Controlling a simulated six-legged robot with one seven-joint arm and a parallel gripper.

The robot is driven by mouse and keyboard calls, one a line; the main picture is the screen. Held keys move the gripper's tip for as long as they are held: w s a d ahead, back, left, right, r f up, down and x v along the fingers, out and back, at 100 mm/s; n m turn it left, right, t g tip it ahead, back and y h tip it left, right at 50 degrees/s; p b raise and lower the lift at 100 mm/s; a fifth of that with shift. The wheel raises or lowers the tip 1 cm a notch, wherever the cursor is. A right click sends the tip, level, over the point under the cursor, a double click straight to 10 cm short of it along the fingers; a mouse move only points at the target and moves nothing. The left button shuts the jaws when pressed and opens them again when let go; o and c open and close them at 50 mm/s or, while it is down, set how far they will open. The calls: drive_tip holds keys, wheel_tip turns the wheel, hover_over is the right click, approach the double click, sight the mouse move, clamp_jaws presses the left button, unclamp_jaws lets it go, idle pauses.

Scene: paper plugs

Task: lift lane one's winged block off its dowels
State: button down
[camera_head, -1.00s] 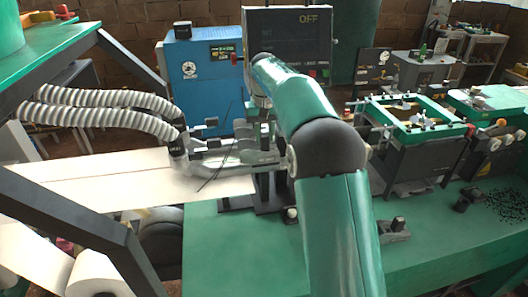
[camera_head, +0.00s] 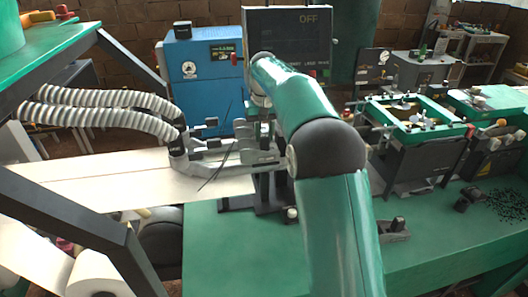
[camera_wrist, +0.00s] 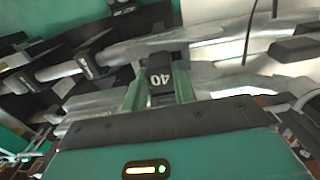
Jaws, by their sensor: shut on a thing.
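In the wrist view a small dark block (camera_wrist: 160,62) marked "40" sits between the two green fingers of my gripper (camera_wrist: 160,84), which are shut on it. The block is at the pale grey metal bars; I cannot tell whether it is still seated on its dowels. Its wings and the dowels are not clear. In the head view my green arm hides most of the gripper and this block. Other dark blocks (camera_head: 211,122) show on the grey bar assembly (camera_head: 225,158) to the left of my arm.
Two ribbed hoses (camera_head: 100,107) run to the bar assembly, over a cream paper web (camera_head: 110,178). A blue cabinet (camera_head: 205,85) and a dark panel reading "OFF" (camera_head: 288,35) stand behind. A green-framed machine (camera_head: 415,120) is at right. The green bench (camera_head: 440,240) is mostly clear in front.

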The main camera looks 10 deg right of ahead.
drive_tip(key=shift+r, duration=1)
idle(0.4)
drive_tip(key=shift+r, duration=0.35)
drive_tip(key=shift+r, duration=0.8)
drive_tip(key=shift+r, duration=1.4)
